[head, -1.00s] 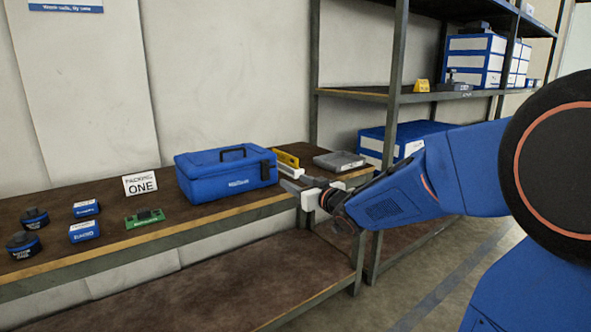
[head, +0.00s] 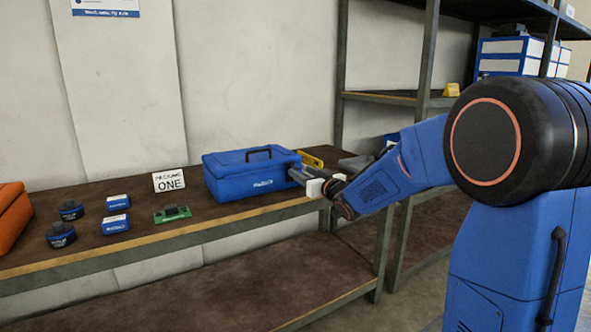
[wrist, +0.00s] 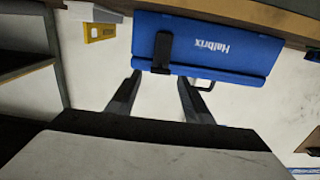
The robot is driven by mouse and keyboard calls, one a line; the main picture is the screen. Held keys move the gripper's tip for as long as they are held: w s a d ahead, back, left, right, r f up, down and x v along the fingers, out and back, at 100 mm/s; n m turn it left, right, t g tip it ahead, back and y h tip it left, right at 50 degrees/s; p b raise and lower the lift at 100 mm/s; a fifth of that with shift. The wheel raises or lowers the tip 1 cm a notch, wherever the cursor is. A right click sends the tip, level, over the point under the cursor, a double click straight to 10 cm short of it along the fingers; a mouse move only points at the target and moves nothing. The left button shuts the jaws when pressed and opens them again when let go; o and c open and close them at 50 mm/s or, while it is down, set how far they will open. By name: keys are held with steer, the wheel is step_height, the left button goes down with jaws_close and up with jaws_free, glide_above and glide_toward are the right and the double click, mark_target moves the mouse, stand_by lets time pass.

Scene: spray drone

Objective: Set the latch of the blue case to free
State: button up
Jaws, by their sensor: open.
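The blue case (head: 245,181) stands closed on the bench, with a black carry handle on its lid. In the wrist view, a face of the blue case (wrist: 225,48) carries white lettering and one black latch (wrist: 162,52). I cannot tell the latch's setting. In the head view the latch is not clear. My gripper (head: 297,173) is at the right end of the case. In the wrist view my gripper (wrist: 160,78) is open and empty, its two fingers spread either side of the line to the latch, just short of it.
A yellow item (head: 310,159) lies behind my gripper. A sign reading ONE (head: 169,180), a green board (head: 172,214), small blue boxes (head: 116,224) and dark round items (head: 61,235) stand left of the case. An orange case (head: 12,222) is at far left. Shelving (head: 428,60) rises at right.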

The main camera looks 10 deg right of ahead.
steer(key=shift+x, duration=2.85)
jaws_close()
